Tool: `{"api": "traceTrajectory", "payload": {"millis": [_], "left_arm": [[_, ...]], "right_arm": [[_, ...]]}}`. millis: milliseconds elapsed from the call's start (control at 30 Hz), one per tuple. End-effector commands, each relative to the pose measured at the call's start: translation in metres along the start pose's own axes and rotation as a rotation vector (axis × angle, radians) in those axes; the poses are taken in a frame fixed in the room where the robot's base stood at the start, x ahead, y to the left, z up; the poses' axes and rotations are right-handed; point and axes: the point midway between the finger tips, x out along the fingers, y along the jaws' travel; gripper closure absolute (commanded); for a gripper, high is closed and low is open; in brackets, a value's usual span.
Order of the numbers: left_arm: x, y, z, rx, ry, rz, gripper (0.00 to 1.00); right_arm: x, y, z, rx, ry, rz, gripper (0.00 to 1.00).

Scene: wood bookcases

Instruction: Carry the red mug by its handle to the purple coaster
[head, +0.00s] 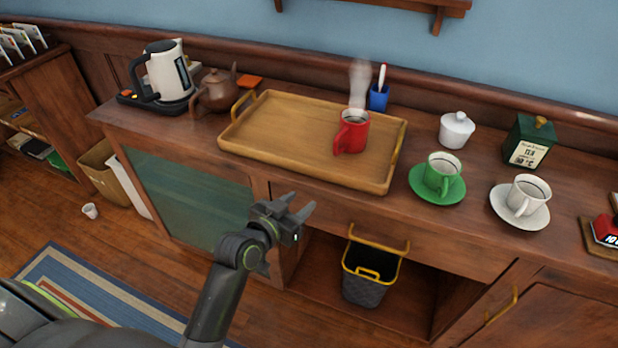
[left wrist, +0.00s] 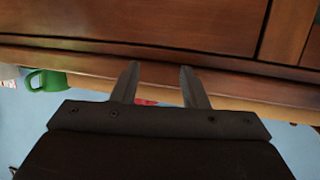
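The red mug (head: 354,130) stands upright on the wooden tray (head: 255,151), toward its right end, with steam above it. Its handle (head: 340,139) points to the front left. A small red patch (left wrist: 146,102) between my fingers in the left wrist view may be the mug, mostly hidden. My left gripper (head: 300,203) is open and empty, in front of the sideboard and apart from the mug. Its two spread fingers also show in the left wrist view (left wrist: 160,68). I see no purple coaster. My right gripper is not in view.
A green cup (head: 440,172) and a white cup (head: 526,194) on saucers stand right of the tray. A blue pen holder (head: 378,97) and white sugar bowl (head: 457,130) are behind. A teapot (head: 214,92) and kettle (head: 166,72) stand left. A drawer handle (head: 378,239) juts out in front.

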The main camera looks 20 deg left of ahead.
Motion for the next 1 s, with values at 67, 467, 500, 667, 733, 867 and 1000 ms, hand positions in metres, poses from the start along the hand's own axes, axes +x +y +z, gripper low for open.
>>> {"api": "traceTrajectory", "payload": {"millis": [67, 467, 500, 667, 733, 867, 1000], "left_arm": [[-0.006, 0.008, -0.034, 0.020, 0.086, 0.021, 0.60], [0.017, 0.014, -0.090, 0.019, 0.266, 0.031, 0.60], [0.020, 0.014, -0.091, 0.020, 0.266, 0.031, 0.60], [0.035, 0.015, -0.095, 0.020, 0.265, 0.031, 0.60], [0.042, 0.015, -0.096, 0.019, 0.265, 0.032, 0.60], [0.055, 0.015, -0.099, 0.019, 0.265, 0.031, 0.60], [0.068, 0.016, -0.103, 0.020, 0.265, 0.031, 0.60]], "right_arm": [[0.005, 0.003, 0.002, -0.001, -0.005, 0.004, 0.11], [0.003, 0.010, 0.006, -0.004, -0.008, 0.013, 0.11], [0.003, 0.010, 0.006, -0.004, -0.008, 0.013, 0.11], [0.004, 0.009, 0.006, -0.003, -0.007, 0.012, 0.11], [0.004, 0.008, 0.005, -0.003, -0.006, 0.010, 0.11], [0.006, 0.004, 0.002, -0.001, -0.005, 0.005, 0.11], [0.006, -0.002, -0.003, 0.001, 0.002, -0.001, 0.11]]}}
